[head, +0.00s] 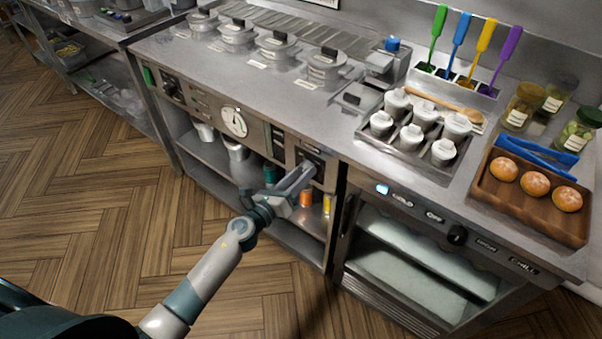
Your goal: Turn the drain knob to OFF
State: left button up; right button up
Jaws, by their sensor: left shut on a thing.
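My left gripper (308,171) reaches up from the lower left to the front panel of the counter. Its fingertips are at a small dark control plate (311,155) near the panel's right end. The gripper is shut on what I take to be the drain knob on that plate. The fingers cover the knob, so its pointer and the OFF mark cannot be read. My right gripper is not in view.
A white round dial (233,122) and a dark knob (171,88) sit further left on the panel. A glass-fronted cabinet (415,265) with its own black knob (456,235) stands to the right. Orange and yellow containers (306,198) stand on the shelf below the gripper.

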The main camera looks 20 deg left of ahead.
pick_arm(q)
jog(key=n+p, duration=0.2)
jog(key=n, duration=0.9)
jog(key=shift+n+p, duration=0.3)
jog(key=shift+p, duration=0.1)
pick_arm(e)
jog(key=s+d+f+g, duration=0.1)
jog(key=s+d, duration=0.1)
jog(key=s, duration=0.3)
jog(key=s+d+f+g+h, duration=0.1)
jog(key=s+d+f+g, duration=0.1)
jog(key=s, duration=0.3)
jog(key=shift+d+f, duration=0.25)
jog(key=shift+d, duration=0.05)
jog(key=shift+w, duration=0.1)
pick_arm(q)
jog(key=o, duration=1.1)
jog(key=shift+c, duration=0.2)
jog(key=b+v, duration=0.3)
jog(key=v, duration=1.4)
jog(key=shift+s, duration=0.2)
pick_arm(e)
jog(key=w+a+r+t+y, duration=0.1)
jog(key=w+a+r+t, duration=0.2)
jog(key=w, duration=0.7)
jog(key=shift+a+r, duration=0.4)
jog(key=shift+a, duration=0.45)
